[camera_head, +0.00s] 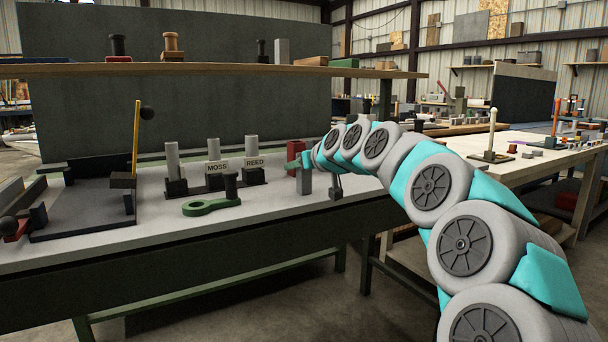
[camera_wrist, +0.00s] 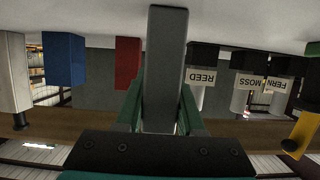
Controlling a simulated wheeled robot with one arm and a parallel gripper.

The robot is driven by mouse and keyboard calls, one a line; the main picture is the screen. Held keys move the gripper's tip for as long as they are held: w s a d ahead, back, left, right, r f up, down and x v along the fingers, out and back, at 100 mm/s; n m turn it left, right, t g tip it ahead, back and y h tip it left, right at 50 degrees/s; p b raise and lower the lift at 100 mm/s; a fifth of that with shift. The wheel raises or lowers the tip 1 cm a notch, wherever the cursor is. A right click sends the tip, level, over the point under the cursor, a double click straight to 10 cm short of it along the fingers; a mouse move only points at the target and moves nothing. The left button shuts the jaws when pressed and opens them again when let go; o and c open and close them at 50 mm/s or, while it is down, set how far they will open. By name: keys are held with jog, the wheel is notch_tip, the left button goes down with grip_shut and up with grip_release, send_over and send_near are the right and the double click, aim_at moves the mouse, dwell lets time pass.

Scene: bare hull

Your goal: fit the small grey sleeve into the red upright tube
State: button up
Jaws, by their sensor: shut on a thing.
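The small grey sleeve (camera_wrist: 165,70) is long and square-sided, and stands between the green fingers of my gripper (camera_wrist: 159,108) in the wrist view. In the head view my gripper (camera_head: 304,165) is over the pale bench, with the grey sleeve (camera_head: 304,184) below it. The red upright tube (camera_head: 294,149) stands just behind and left of my gripper, partly hidden by it. In the wrist view, which is upside down, the red tube (camera_wrist: 127,62) is left of the sleeve and apart from it. Its opening does not show.
Grey posts in black bases, with labels MOSS (camera_head: 216,167) and REED (camera_head: 254,162), stand left of my gripper. A green ring-ended handle (camera_head: 210,206) lies in front. A blue block (camera_wrist: 64,60) stands beyond the red tube in the wrist view. A wooden shelf (camera_head: 200,69) crosses above.

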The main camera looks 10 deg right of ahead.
grip_shut()
dwell(0.3)
